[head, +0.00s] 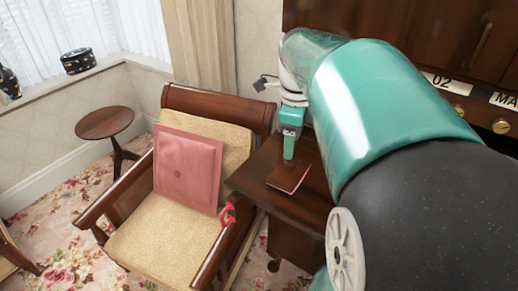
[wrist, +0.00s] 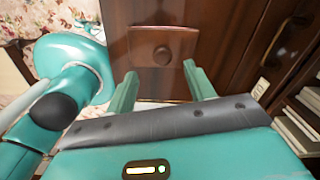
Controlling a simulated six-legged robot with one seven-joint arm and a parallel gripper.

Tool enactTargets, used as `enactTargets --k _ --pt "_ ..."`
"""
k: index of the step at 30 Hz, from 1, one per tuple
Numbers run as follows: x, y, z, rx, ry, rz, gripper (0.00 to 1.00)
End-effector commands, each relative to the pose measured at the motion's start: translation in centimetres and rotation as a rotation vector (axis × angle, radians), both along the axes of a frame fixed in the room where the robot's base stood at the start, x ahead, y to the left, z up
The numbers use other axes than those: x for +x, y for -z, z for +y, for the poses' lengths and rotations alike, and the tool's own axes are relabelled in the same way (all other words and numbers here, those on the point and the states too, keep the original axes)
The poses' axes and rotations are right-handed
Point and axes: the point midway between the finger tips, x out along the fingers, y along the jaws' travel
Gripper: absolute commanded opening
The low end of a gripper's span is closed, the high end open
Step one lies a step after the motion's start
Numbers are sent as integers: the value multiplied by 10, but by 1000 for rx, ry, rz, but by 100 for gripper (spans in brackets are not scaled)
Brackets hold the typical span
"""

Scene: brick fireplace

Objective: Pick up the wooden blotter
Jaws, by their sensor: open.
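The wooden blotter, a small flat reddish-brown square, lies on the dark wooden desk (head: 262,172) beside the armchair; it shows in the head view (head: 290,178). In the wrist view the blotter (wrist: 142,45) appears as a brown square with a round dark knob in its middle. My gripper (head: 288,157) points down at the blotter, its tips close to it. In the wrist view my gripper (wrist: 160,70) is open and empty, with one finger towards each side of the blotter's near edge. I cannot tell whether the fingers touch it.
A dark cabinet (head: 440,45) rises behind. A small round table (head: 104,122) stands far left. In the wrist view, shelves (wrist: 297,125) are at right.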

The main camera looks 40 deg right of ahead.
Motion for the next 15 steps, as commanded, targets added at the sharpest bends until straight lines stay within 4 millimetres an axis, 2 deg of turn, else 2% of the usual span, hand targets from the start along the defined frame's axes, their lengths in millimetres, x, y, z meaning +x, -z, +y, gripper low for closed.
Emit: enactTargets --k 3,8,15 --pt "1 15 0 1 -1 1 54" --pt "2 26 -2 1 -1 1 54" --pt "3 62 -5 1 -1 2 54"
